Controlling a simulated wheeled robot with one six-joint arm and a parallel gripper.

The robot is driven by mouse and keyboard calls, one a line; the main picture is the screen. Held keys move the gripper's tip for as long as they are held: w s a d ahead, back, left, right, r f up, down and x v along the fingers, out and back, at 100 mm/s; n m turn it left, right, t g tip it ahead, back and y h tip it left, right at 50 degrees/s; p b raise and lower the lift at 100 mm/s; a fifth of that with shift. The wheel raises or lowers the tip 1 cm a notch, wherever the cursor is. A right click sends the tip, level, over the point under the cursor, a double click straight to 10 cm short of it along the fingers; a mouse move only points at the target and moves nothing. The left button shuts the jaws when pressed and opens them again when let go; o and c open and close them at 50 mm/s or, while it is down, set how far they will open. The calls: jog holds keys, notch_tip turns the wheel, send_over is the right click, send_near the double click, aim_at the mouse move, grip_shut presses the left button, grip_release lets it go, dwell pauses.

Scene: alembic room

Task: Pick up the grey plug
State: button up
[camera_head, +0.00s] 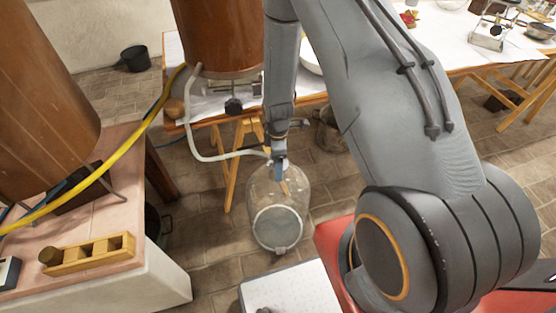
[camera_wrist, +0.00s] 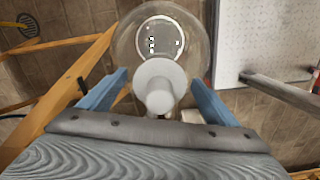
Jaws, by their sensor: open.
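The grey plug (camera_wrist: 158,88) shows in the wrist view as a pale round disc with a narrower knob toward me. It lies between the two blue fingers of my gripper (camera_wrist: 159,77), with a gap on each side. A clear round glass vessel (camera_wrist: 200,45) is behind the plug, with its round bottom showing through. In the head view my gripper (camera_head: 280,163) points down at the top of the glass vessel (camera_head: 263,200). The plug cannot be made out there. Whether it sits in the vessel's neck is hard to tell.
A pale hose (camera_head: 205,157) loops close to my gripper from the left. A white perforated board (camera_head: 290,290) and a red surface (camera_head: 332,242) lie near the vessel. A white table (camera_head: 440,50) stands behind.

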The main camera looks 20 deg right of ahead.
jog(key=shift+f, duration=0.35)
jog(key=c, duration=1.1)
jog(key=shift+c, duration=0.2)
